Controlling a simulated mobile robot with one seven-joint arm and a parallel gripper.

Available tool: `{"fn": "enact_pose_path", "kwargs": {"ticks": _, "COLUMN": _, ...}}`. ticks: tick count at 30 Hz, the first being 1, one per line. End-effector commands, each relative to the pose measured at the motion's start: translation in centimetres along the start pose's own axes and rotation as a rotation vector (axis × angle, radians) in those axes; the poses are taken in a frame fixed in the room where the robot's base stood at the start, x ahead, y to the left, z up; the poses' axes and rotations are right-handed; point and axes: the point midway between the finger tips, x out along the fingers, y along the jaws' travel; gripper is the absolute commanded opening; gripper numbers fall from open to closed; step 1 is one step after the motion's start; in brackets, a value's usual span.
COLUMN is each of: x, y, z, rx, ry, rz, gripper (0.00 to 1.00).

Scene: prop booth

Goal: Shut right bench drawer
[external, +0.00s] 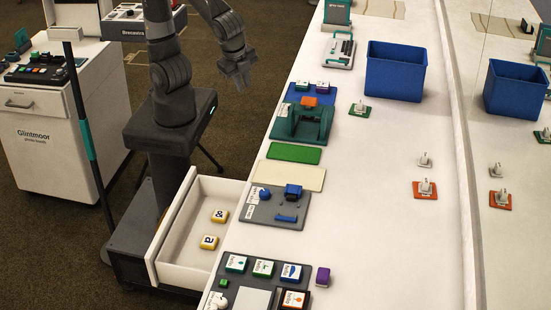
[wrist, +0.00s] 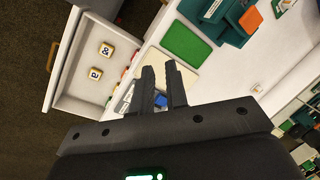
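The white bench drawer (external: 170,226) is pulled out from the bench on its left side, beside my base. Two small yellow blocks with white lettered tops (external: 213,229) lie inside it. The drawer also shows open in the wrist view (wrist: 66,62), at the upper left, with a handle on its outer face. My gripper (external: 240,84) hangs above the floor, left of the bench and well behind the drawer in the external view, touching nothing. In the wrist view, my gripper's two fingers (wrist: 162,88) are apart with nothing between them.
The bench top (external: 375,150) carries a blue bin (external: 396,72), a teal fixture (external: 304,122), a green mat (external: 294,154) and button panels. A white cabinet (external: 58,150) and a dark upright pole (external: 88,135) stand left of my base. Some floor between them is clear.

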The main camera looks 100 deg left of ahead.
Motion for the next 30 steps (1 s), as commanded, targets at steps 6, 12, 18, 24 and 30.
{"fn": "enact_pose_path", "kwargs": {"ticks": 6, "x": 1.9, "y": 5.5, "z": -3.9, "rx": 0.299, "ry": -0.147, "rz": -0.104, "gripper": 0.0}}
{"fn": "enact_pose_path", "kwargs": {"ticks": 12, "x": 3.8, "y": 11.3, "z": -6.6, "rx": 0.556, "ry": -0.258, "rz": -0.235, "gripper": 0.0}}
{"fn": "enact_pose_path", "kwargs": {"ticks": 18, "x": 5.9, "y": 18.0, "z": -8.2, "rx": 0.804, "ry": -0.348, "rz": -0.397, "gripper": 0.0}}
{"fn": "enact_pose_path", "kwargs": {"ticks": 24, "x": 8.4, "y": 25.4, "z": -8.5, "rx": 1.038, "ry": -0.419, "rz": -0.591, "gripper": 0.0}}
{"fn": "enact_pose_path", "kwargs": {"ticks": 30, "x": 11.4, "y": 32.9, "z": -7.2, "rx": 1.254, "ry": -0.465, "rz": -0.815, "gripper": 0.0}}
